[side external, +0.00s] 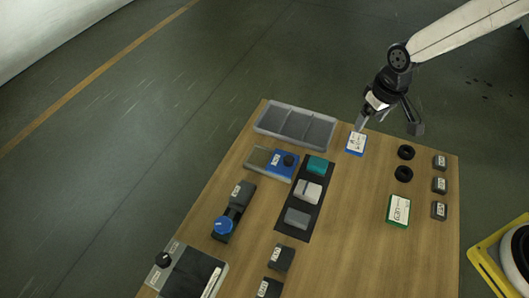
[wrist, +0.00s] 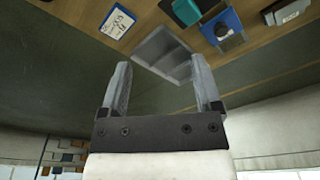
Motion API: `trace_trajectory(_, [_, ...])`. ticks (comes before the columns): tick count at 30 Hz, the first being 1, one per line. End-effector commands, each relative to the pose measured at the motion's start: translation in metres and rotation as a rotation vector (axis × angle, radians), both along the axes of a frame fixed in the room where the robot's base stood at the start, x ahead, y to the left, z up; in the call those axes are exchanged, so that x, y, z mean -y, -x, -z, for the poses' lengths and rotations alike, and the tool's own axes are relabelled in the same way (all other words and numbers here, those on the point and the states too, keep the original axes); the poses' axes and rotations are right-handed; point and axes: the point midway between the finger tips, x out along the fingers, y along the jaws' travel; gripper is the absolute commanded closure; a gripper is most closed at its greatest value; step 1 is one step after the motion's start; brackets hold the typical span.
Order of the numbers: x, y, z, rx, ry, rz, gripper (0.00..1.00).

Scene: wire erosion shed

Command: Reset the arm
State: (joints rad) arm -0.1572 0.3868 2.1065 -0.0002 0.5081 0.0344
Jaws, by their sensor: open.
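My gripper (side external: 390,122) is open and empty above the back right part of the wooden table (side external: 345,230) in the side external view. One finger shows in front of a blue-edged card block (side external: 357,146) with a white label; I cannot tell whether they touch. In the wrist view both fingers of my gripper (wrist: 162,82) stand wide apart with nothing between them. A grey tray (wrist: 160,52) shows beyond the fingertips, and the blue-edged block (wrist: 118,22) lies to its left.
The divided grey tray (side external: 296,126) is at the table's back edge. A dark mat (side external: 290,232) carries teal, white and grey blocks. Two black rings (side external: 404,174), a green-edged card (side external: 398,210) and small grey labelled blocks (side external: 439,185) lie on the right. Bare table lies between.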

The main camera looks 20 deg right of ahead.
Motion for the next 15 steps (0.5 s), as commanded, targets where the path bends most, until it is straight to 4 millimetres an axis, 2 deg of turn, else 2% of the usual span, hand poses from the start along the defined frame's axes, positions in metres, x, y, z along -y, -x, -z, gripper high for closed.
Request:
trace_trajectory(6, [0.033, 0.047, -0.016, 0.042, -0.003, 0.056, 0.18])
trace_trajectory(12, [0.053, 0.088, -0.022, 0.073, -0.003, 0.099, 0.18])
trace_trajectory(15, [0.059, 0.102, -0.023, 0.084, -0.002, 0.113, 0.18])
